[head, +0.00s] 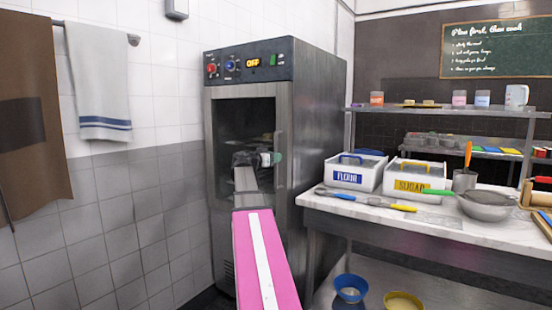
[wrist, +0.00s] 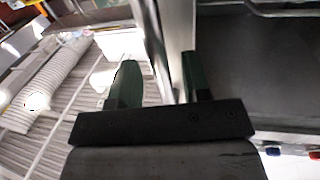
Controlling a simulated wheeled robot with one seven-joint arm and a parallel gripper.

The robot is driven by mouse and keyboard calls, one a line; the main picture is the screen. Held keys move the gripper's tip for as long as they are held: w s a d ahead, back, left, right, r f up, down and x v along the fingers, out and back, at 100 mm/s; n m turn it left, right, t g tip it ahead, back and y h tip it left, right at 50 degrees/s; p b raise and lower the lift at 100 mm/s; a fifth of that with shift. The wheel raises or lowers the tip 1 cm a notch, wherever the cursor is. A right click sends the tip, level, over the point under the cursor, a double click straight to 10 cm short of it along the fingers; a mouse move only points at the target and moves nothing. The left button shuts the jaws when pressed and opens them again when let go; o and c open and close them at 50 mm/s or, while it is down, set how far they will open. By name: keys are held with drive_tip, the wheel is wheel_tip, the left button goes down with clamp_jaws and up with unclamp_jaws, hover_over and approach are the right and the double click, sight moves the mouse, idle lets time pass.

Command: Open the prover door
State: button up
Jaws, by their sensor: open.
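The prover (head: 315,120) is a tall steel cabinet with a control panel on top reading OFF. Its door (head: 242,110) has a dark glass pane with shelves dimly visible behind it, and it looks closed. The upright door handle (head: 279,138) is at the door's right edge. My gripper (head: 273,158) is in front of the door, close to the handle. In the wrist view the two green fingers of my gripper (wrist: 157,78) are apart. A shiny metal bar (wrist: 178,40), probably the handle, runs between them. Whether either finger touches it I cannot tell.
A marble-topped counter (head: 330,205) stands right of the prover, with a flour bin (head: 347,180), a sugar bin (head: 408,187) and a metal bowl (head: 487,207). A white towel (head: 98,80) hangs on the left wall. The area left of the prover looks clear.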

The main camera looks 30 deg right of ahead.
drive_tip(key=shift+w+d, duration=0.2)
drive_tip(key=shift+d, duration=0.75)
clamp_jaws()
drive_tip(key=shift+a, duration=0.15)
